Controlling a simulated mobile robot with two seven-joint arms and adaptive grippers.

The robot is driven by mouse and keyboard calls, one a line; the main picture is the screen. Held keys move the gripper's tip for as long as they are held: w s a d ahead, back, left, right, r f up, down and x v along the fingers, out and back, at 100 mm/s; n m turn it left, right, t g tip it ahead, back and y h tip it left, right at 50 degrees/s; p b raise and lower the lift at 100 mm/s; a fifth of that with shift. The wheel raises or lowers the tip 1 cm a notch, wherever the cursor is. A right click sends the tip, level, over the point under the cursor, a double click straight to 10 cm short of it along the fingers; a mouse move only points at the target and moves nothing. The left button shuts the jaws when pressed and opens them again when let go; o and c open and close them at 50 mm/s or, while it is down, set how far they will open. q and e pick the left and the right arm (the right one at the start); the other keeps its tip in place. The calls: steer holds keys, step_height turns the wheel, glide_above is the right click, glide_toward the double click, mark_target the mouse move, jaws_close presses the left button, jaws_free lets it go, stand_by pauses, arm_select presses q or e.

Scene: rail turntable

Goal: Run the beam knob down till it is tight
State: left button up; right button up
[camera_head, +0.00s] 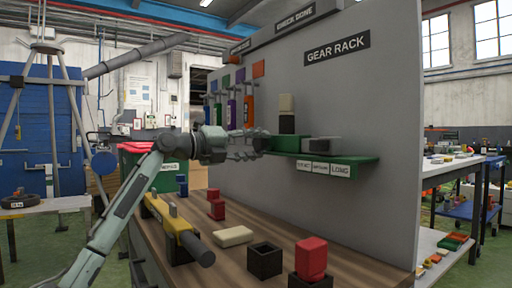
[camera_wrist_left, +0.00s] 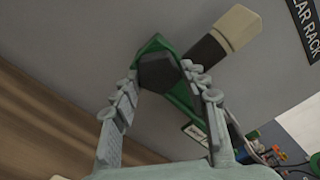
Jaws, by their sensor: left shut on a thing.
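My left gripper (camera_head: 262,145) is at the left end of the green shelf under the GEAR RACK sign. In the left wrist view the left gripper (camera_wrist_left: 161,80) has its fingertips on either side of a dark, many-sided piece (camera_wrist_left: 159,72) and is shut on it. The shelf's green surface shows behind this piece. I cannot tell whether the piece is the beam knob. On the bench lies a yellow beam (camera_head: 166,218) with upright pegs and a dark round end (camera_head: 198,249); the gripper is well above and apart from it. My right gripper is not in view.
The green shelf (camera_head: 350,160) holds a black block (camera_head: 287,125) topped by a cream block (camera_head: 287,103), close by my gripper, and a grey piece (camera_head: 321,144). A grey panel (camera_head: 390,110) stands behind. Red blocks (camera_head: 311,256), a cream slab (camera_head: 233,236) and a black box (camera_head: 265,262) are on the bench.

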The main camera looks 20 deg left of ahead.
arm_select(q)
steer(key=shift+m, duration=0.3)
steer(key=o, duration=1.1)
steer(key=shift+o, duration=0.2)
steer(key=v, duration=1.2)
steer(key=shift+a, duration=0.1)
